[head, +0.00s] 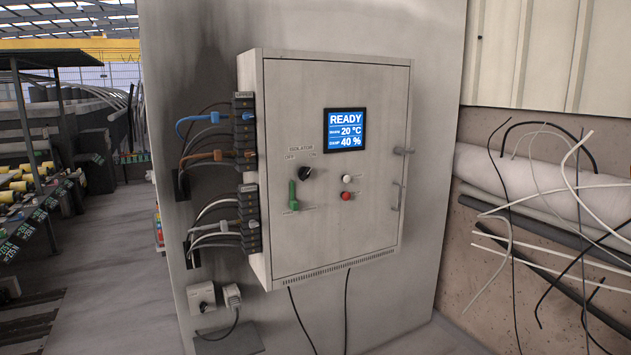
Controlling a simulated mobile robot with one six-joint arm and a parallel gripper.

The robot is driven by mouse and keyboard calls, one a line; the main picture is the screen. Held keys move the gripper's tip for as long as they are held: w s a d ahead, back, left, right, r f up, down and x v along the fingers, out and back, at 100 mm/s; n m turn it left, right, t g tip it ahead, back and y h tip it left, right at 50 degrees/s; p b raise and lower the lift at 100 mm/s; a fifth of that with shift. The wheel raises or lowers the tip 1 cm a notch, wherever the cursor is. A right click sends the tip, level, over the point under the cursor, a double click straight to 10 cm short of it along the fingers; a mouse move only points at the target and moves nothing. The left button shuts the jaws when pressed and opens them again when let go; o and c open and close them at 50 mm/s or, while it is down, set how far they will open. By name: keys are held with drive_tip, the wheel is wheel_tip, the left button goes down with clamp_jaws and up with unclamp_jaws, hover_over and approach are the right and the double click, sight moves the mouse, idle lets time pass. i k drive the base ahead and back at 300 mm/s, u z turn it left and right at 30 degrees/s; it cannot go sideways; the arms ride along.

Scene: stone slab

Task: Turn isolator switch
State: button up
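The isolator switch (305,173) is a black rotary knob on the door of a grey control cabinet (375,215). It sits below the printed word ISOLATOR, with an OFF mark at upper left and an ON mark at upper right. The knob looks turned at a slant, but it is too small to tell which mark it points to. A green lever handle (293,195) stands upright just below and left of the knob. My gripper is not in view.
The cabinet's blue screen (345,130) reads READY, 20 °C and 40 %. A white button (347,178) and a red button (346,196) sit right of the knob. Cabled connectors (246,130) line the cabinet's left side. Loose cables (520,200) stick out at the right.

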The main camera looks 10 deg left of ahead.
sight(304, 172)
drive_tip(key=z, duration=0.7)
drive_tip(key=k, duration=0.25)
drive_tip(key=u, duration=2.6)
drive_tip(key=i, duration=0.95)
drive_tip(key=u, duration=0.1)
drive_tip(key=k, duration=0.3)
drive_tip(key=u, duration=0.1)
